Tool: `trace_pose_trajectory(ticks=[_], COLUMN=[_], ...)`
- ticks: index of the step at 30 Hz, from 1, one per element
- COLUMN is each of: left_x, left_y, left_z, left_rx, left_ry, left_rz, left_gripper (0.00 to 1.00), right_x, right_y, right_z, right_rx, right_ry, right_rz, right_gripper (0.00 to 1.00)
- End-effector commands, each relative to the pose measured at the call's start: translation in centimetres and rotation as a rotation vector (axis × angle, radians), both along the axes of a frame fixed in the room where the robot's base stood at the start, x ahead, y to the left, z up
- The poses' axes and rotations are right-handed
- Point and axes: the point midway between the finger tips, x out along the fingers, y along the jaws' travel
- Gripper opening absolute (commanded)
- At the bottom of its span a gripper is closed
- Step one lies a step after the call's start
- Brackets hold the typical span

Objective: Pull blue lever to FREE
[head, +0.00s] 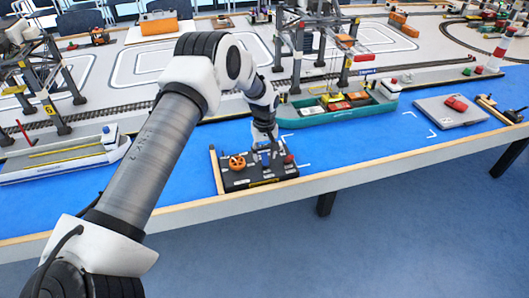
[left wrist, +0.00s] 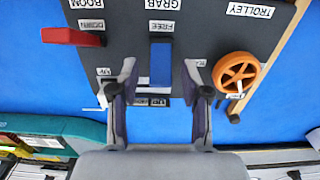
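The blue lever (left wrist: 160,64) stands in the middle of a dark control panel (left wrist: 125,50), under the GRAB label (left wrist: 163,4) and beside the FREE label (left wrist: 161,26). My left gripper (left wrist: 160,100) is open, with one finger on each side of the lever's line; I cannot tell whether either touches it. A label at the lever's other end is partly hidden. In the head view the panel (head: 262,183) sits near the table's front edge, with my left gripper (head: 264,146) over its back part. My right gripper is not in view.
A red lever (left wrist: 72,37) is left of the blue one, and an orange wheel (left wrist: 237,72) is to the right. A wooden strip (head: 216,170) edges the panel. A green ship (head: 338,112) lies behind it to the right, a white ship (head: 65,159) to the left.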

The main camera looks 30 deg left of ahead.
Motion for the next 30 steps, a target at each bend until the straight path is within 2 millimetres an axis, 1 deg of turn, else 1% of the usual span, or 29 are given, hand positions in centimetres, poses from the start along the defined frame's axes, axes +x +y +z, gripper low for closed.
trace_pose_trajectory(ticks=[1, 2, 3, 4, 14, 23, 26, 29, 30], left_x=[0.0, 0.0, 0.0, 0.0, 0.0, -0.5, -0.7, -0.9, -0.9], left_y=[0.0, 0.0, 0.0, 0.0, -0.1, -0.6, -0.8, -1.1, -1.2], left_z=[0.0, 0.0, 0.0, 0.0, 0.2, 0.3, 0.0, -0.4, -0.5], left_rx=[0.0, 0.0, 0.0, 0.0, 0.01, 0.096, 0.142, 0.189, 0.208], left_ry=[0.0, 0.0, 0.0, 0.0, -0.008, -0.082, -0.121, -0.163, -0.18], left_rz=[0.0, 0.0, 0.0, 0.0, 0.001, -0.003, -0.005, -0.006, -0.006], left_gripper=[0.27, 0.16, 0.02, 0.0, 0.0, 0.0, 0.0, 0.0, 0.0], right_x=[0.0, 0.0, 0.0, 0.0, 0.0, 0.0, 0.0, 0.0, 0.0], right_y=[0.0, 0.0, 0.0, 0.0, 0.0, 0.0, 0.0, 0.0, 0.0], right_z=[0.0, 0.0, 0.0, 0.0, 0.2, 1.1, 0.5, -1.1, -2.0], right_rx=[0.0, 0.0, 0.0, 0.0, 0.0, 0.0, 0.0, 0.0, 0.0], right_ry=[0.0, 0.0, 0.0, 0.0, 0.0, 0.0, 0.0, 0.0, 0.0], right_rz=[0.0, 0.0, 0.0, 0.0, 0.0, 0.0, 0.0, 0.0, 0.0], right_gripper=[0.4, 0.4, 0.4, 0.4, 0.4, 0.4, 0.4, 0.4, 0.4])
